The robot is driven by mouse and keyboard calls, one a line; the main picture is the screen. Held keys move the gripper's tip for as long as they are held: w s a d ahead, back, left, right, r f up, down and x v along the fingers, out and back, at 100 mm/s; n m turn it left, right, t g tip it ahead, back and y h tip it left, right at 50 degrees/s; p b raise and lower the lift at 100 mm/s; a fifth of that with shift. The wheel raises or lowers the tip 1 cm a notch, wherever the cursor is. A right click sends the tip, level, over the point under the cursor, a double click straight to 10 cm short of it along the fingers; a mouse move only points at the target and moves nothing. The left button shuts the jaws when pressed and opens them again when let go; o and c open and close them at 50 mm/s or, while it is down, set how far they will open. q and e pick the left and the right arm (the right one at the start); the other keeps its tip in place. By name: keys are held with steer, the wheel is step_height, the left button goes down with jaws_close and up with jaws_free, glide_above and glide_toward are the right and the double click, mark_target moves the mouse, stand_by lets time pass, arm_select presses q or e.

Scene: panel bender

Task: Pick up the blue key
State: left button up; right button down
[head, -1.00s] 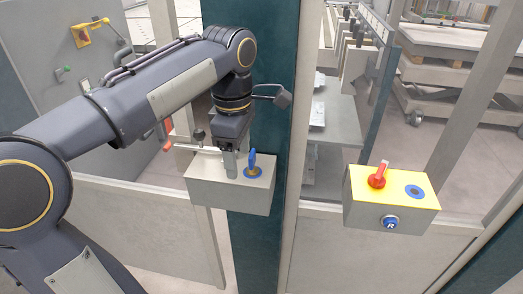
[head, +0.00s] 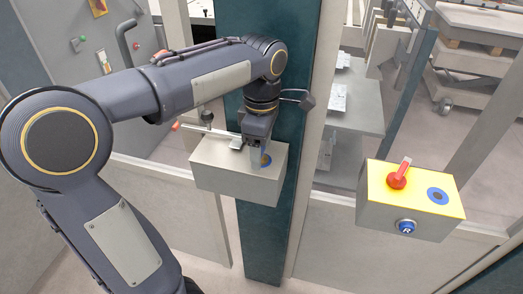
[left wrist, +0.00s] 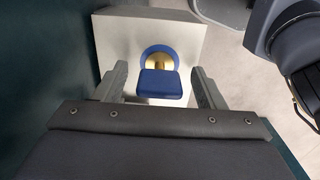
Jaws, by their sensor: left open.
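The blue key (left wrist: 160,84) shows in the left wrist view, upright in a brass-coloured lock with a blue ring (left wrist: 176,54) on a light grey box (left wrist: 112,30). My left gripper (left wrist: 158,86) is open, with one finger on each side of the key and a gap to both. In the head view my left gripper (head: 257,158) is at the top of the grey box (head: 235,181). There it hides the key, and only part of the blue ring (head: 266,160) shows. My right gripper is not in view.
The box is on a dark teal post (head: 262,240). A yellow-topped box (head: 410,203) with a red switch (head: 398,178) and a blue button is to the right. Fence panels stand on both sides.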

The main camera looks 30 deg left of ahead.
arm_select(q)
steer(key=shift+f, duration=0.1)
steer(key=shift+c, duration=0.3)
steer(key=c, duration=1)
steer(key=shift+r, duration=0.45)
step_height(320, 180, up, 2)
steer(key=shift+r, duration=0.1)
steer(key=s+d+r, duration=0.2)
steer(key=s+r, duration=0.1)
steer(key=s, duration=0.1)
steer(key=s+d+r, duration=0.3)
steer(key=s, duration=0.1)
steer(key=s+d+r, duration=0.2)
steer(key=s+r, duration=0.2)
steer(key=shift+d, duration=0.2)
steer(key=shift+w, duration=0.1)
